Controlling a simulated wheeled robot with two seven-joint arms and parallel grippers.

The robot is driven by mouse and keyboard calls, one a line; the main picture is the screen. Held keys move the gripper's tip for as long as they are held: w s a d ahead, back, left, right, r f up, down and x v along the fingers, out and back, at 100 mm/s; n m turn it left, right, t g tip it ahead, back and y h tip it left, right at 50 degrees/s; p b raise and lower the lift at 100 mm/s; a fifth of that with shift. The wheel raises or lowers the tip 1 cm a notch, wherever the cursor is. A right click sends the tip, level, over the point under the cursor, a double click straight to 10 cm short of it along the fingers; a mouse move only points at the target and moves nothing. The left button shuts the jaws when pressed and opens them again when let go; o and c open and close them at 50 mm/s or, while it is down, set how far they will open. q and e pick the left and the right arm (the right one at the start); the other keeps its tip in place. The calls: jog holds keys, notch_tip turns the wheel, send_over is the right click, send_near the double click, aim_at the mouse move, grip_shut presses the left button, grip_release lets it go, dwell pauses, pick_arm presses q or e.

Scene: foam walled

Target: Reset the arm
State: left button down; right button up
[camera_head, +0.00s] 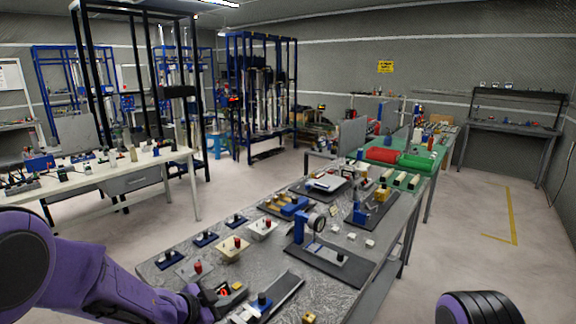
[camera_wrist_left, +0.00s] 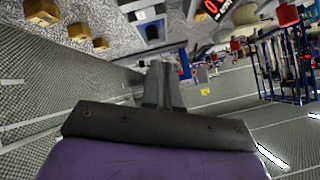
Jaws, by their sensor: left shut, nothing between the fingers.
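My left arm (camera_head: 95,285), purple, comes in from the left in the head view. Its left gripper (camera_head: 208,298) is low over the near left end of the grey workbench (camera_head: 325,285). In the left wrist view the dark gripper fingers (camera_wrist_left: 158,85) are together, with nothing between them. A purple and black part of my right arm (camera_head: 478,307) shows at the bottom right of the head view. The right gripper is out of view.
A blue clamp-like stand (camera_head: 300,228), beige boxes (camera_head: 232,249) and dark trays crowd the workbench. A white table (camera_head: 110,178) stands left. Open floor (camera_head: 485,215) lies right.

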pick_arm(q)
jog(key=s+f+n, duration=0.1)
jog(key=f+n, duration=0.1)
jog(key=s+a+f+n+y+b, duration=0.1)
jog(key=f+n, duration=0.2)
jog(key=s+a+f+n+t, duration=0.1)
jog(key=f+n, duration=0.1)
jog(key=n, duration=0.1)
jog(key=shift+s+f+y, duration=0.15)
jog(key=shift+s+y, duration=0.15)
jog(key=shift+s, duration=0.05)
jog(key=s+a+f+n+g+y+b, duration=0.2)
jog(key=s+a+f+n, duration=0.1)
jog(key=s+f, duration=0.5)
jog(key=s+a+f+n+g+y+b, duration=0.2)
jog(key=s+f, duration=0.6)
jog(key=s, duration=0.5)
jog(key=s+a+f+n+g+y+b, duration=0.2)
jog(key=s+a+f+n, duration=0.3)
jog(key=s+f, duration=0.3)
jog(key=s+a+y, duration=0.1)
jog(key=s, duration=0.2)
jog(key=shift+a+f+n+g, duration=0.3)
jog(key=shift+a+n+g, duration=0.05)
jog(key=shift+n+g, duration=0.05)
